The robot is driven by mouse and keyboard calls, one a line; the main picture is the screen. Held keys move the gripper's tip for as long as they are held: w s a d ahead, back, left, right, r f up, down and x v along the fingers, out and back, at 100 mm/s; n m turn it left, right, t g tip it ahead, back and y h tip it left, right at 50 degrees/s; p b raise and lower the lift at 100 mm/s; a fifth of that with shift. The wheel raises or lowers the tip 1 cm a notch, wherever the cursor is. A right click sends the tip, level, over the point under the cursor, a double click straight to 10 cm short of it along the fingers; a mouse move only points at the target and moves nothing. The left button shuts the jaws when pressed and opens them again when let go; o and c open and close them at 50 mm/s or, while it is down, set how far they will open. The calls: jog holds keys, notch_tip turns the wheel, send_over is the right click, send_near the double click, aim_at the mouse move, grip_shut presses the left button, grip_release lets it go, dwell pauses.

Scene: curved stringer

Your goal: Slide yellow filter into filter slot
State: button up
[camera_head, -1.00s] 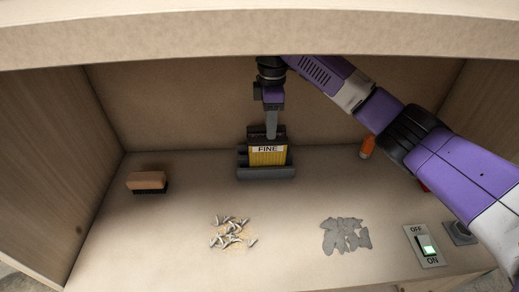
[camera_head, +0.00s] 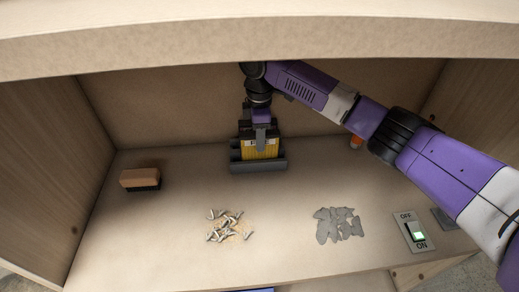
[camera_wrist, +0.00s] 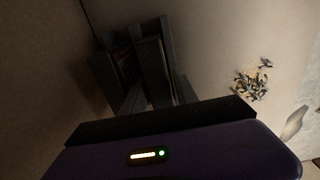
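The yellow filter (camera_head: 247,150) stands upright at the back of the workspace in the head view. Its lower edge is at the dark grey slotted holder (camera_head: 258,167); how deep it sits cannot be told. My gripper (camera_head: 262,143) points down over the filter, and a grey finger covers the middle of its front, including most of the label. In the dark wrist view, the fingers of my gripper (camera_wrist: 160,98) look spread apart, with the grey holder (camera_wrist: 152,60) beyond them. The filter's yellow face is not discernible there.
A brush (camera_head: 140,179) lies at the left. A pile of screws (camera_head: 229,225) and grey flakes (camera_head: 340,224) lie in front. A lit switch (camera_head: 414,231) is at the right.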

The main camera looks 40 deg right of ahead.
grip_shut()
dwell(1.2)
